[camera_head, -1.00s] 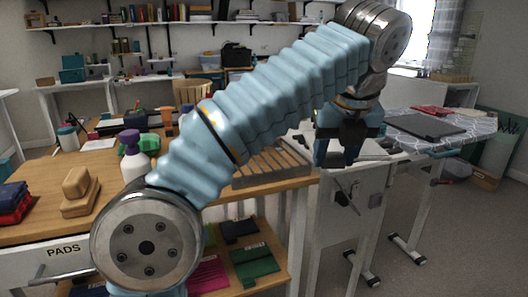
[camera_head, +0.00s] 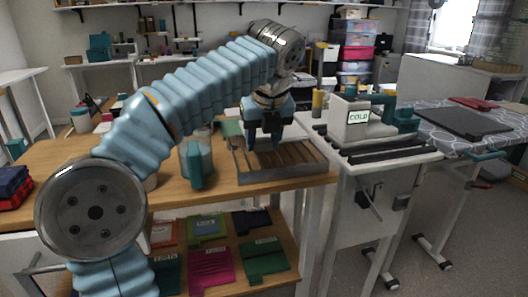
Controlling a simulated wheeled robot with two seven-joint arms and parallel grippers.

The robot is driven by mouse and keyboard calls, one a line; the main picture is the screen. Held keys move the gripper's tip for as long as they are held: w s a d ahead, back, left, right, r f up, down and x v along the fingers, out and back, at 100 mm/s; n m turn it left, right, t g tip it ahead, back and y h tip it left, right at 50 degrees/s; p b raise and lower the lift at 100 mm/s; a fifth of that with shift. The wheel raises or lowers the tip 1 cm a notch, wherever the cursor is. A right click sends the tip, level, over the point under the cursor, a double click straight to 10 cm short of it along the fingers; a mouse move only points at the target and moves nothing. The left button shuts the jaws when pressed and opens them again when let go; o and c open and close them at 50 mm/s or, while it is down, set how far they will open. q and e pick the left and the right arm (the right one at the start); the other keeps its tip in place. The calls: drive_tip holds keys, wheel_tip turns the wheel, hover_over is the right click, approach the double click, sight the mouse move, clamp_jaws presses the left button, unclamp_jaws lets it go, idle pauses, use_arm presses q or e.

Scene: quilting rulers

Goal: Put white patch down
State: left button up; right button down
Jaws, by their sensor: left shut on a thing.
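My left gripper (camera_head: 266,140) is above the slotted wooden rack (camera_head: 310,178) on the wooden table, fingers pointing down. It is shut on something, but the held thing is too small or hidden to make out. I cannot pick out a white patch in the head view. My right gripper is not in view.
A pale container with a teal handle (camera_head: 195,166) stands left of the rack. A white machine with a COLD sign (camera_head: 352,122) stands on the white table to the right. Folded coloured fabrics (camera_head: 210,262) lie on the shelf below. A patterned ironing surface (camera_head: 448,140) is farther right.

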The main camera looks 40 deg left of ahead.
sight(263, 149)
use_arm(q)
wheel_tip(263, 149, down, 3)
drive_tip(key=shift+f+b, duration=0.15)
drive_tip(key=shift+b, duration=0.2)
drive_tip(key=o, duration=1.1)
drive_tip(key=shift+r, duration=0.2)
drive_tip(key=p+v, duration=0.1)
drive_tip(key=v, duration=1.1)
drive_tip(key=shift+f, duration=0.2)
